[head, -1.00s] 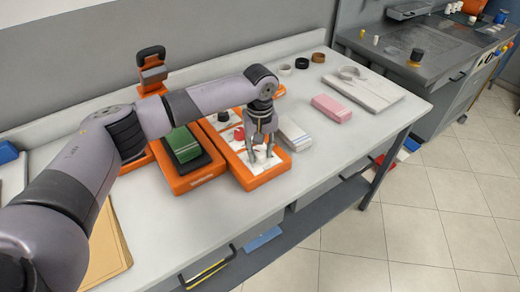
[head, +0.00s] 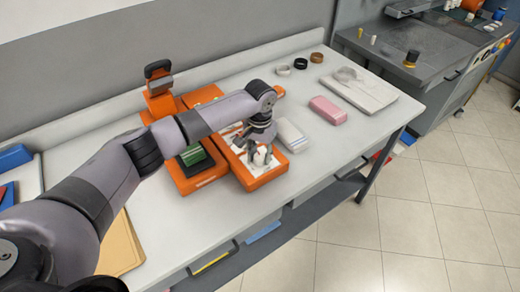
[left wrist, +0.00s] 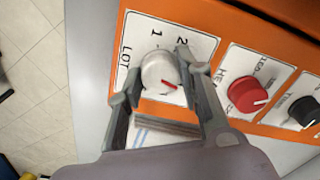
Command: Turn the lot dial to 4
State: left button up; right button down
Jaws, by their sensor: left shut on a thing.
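The lot dial (left wrist: 158,70) is a round pale grey knob with a red pointer mark, on a white plate labelled LOT on an orange panel (left wrist: 185,28). In the left wrist view the numbers 1 and 2 show on the plate; other numbers are hidden or unreadable. The red mark points toward the lower right of that picture, away from the 1 and 2. My left gripper (left wrist: 156,74) has one finger on each side of the dial and is shut on it. In the head view the gripper (head: 261,158) is over the near end of the orange panel. My right gripper is not in view.
A red knob (left wrist: 247,94) and a black knob (left wrist: 304,112) sit beside the dial on the same panel. An orange unit with a green block (head: 193,155) stands to the left. A white-and-blue block (head: 291,134) and a pink block (head: 327,110) lie right.

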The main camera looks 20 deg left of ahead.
aim_at(260, 156)
pick_arm(q)
jog(key=shift+m+p, duration=0.3)
jog(key=shift+m, duration=0.3)
jog(key=o, duration=1.2)
jog(key=shift+r, duration=0.1)
notch_tip(260, 156, up, 12)
jog(key=shift+f, duration=0.1)
